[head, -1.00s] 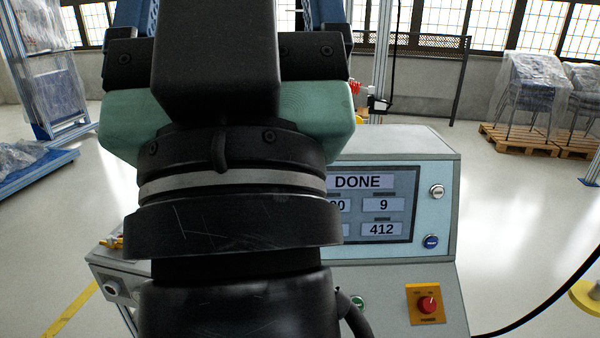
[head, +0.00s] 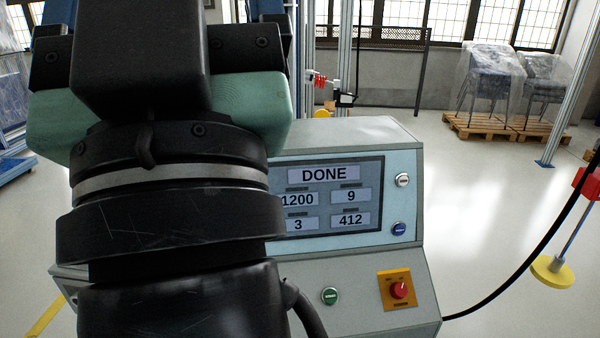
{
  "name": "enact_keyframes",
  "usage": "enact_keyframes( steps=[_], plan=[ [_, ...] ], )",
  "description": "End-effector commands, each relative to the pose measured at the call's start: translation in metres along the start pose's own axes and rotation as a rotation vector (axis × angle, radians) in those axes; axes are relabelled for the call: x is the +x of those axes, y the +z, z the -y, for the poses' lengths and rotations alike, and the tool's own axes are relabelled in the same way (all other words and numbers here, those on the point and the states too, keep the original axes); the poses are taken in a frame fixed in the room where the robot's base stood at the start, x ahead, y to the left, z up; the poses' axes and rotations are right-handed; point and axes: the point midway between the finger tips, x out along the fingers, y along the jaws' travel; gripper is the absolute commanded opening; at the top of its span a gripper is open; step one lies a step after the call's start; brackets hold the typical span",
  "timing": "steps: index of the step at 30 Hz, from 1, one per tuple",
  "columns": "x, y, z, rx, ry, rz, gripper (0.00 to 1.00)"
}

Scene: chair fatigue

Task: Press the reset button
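The control box (head: 430,290) shows a screen (head: 375,170) reading "DONE", with 1200, 9, 3 and 412 below. Right of the screen are a whitish button (head: 403,180) and, lower, a blue button (head: 398,229). A green button (head: 329,296) is on the sloping lower panel. The button labels are too small to read, so I cannot tell which is reset. My gripper (head: 155,50) fills the upper left, seen from behind, left of the buttons. Its fingertips are out of view. My arm hides the box's left part.
A red knob (head: 400,290) on an orange plate is on the lower panel. A black cable (head: 510,285) curves right of the box, near a yellow disc base (head: 552,271). Wrapped chairs (head: 488,80) stand on pallets behind. The floor right of the box is mostly clear.

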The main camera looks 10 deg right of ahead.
Motion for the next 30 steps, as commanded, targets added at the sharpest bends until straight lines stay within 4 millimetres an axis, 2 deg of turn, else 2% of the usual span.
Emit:
enact_keyframes(
  steps=[4, 17, 30],
  plan=[
    [0.0, 0.0, 0.0, 0.0, 0.0, 0.0, 0.77],
    [0.0, 0.0, 0.0, 0.0, 0.0, 0.0, 0.0],
    [0.0, 0.0, 0.0, 0.0, 0.0, 0.0, 0.0]
  ],
)
